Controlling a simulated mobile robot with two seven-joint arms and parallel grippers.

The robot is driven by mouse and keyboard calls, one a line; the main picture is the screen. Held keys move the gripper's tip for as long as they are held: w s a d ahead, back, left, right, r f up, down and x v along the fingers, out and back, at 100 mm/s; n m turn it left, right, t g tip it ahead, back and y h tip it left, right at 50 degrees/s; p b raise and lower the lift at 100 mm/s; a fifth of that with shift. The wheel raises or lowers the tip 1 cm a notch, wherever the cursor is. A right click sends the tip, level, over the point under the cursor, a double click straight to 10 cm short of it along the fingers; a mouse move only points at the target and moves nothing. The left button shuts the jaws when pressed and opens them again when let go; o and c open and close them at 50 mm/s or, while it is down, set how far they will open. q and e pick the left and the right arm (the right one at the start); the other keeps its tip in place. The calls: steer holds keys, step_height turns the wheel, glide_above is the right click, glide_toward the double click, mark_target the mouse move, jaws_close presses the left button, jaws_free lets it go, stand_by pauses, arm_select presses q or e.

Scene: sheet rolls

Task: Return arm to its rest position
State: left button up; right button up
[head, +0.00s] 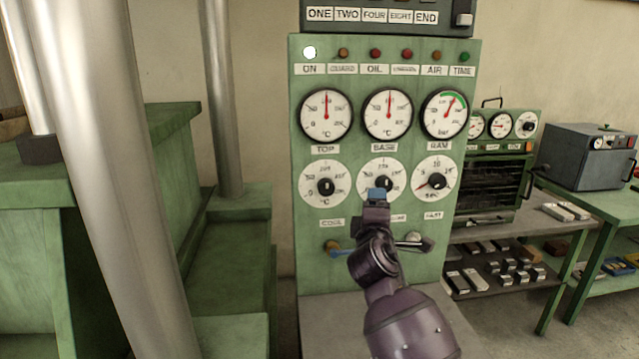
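My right arm comes in from the bottom, right of centre, and reaches up in front of the green control panel (455,215). Its gripper (377,194) has a blue-grey tip and overlaps the lower edge of the middle lower dial (370,172), just below that dial's black knob (387,183). I cannot tell whether it touches the knob. The fingers are too small and edge-on to show whether they are open or shut. My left gripper is not in view.
Levers (413,242) stick out low on the panel near my arm. A green machine with a thick metal column (110,180) stands at the left. A shelf (505,235) with metal blocks and a grey box oven (580,165) stand at the right.

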steer(key=s+d+f+m+g+y, duration=0.1)
steer(key=s+f+m+y, duration=0.1)
steer(key=s+f+m, duration=0.2)
steer(key=s+d+f+m+g+y, duration=0.1)
steer(key=s+f+m, duration=0.3)
steer(key=s+f, duration=0.7)
steer(key=s+d+f+m+g+y, duration=0.1)
steer(key=s+d+f+m+y, duration=0.2)
steer(key=f, duration=0.8)
steer(key=shift+s+d+m+y, duration=0.15)
steer(key=shift+s+m, duration=0.4)
steer(key=shift+s, duration=0.65)
steer(key=shift+s+d+m+y, duration=0.15)
steer(key=shift+s+m, duration=0.4)
steer(key=shift+s, duration=0.65)
steer(key=s+d+f+g, duration=0.1)
steer(key=s+d+f, duration=0.1)
steer(key=s+f, duration=0.3)
steer(key=s+d+f+m+g+h, duration=0.1)
steer(key=s+f, duration=0.4)
steer(key=s, duration=0.5)
steer(key=shift+d+f+g, duration=0.15)
steer(key=shift+d+g, duration=0.25)
steer(key=shift+g, duration=0.4)
steer(key=shift+s, duration=0.1)
